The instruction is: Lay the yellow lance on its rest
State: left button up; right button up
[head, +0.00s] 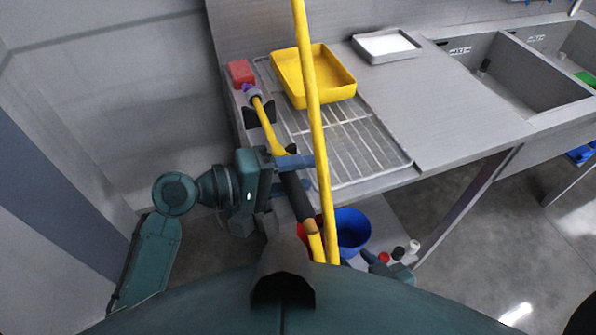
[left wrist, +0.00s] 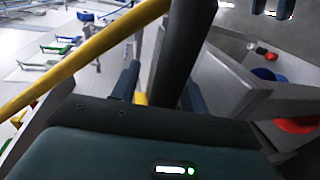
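The yellow lance (head: 269,133) has a black grip and slants over the left end of the steel counter. Its head end is near a dark forked bracket (head: 260,114), which looks like the rest; I cannot tell whether they touch. My left gripper (head: 293,174) is shut on the lance at the black grip, which also shows between the fingers in the left wrist view (left wrist: 181,50). My right gripper (head: 362,260) is low in the head view, partly cut by my body. Its fingers look apart and empty.
A long yellow pole (head: 315,120) crosses in front of the lance. A yellow tray (head: 342,92), a red block (head: 241,73) and a white tray (head: 387,45) stand on the counter. A wire rack (head: 375,150) has free room. A blue bucket (head: 352,229) stands below.

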pick_arm(q)
jog(key=shift+o, duration=0.4)
jog(key=shift+a, duration=0.2)
jog(key=b+v, duration=0.1)
jog(key=v, duration=1.2)
jog(key=shift+d, duration=0.15)
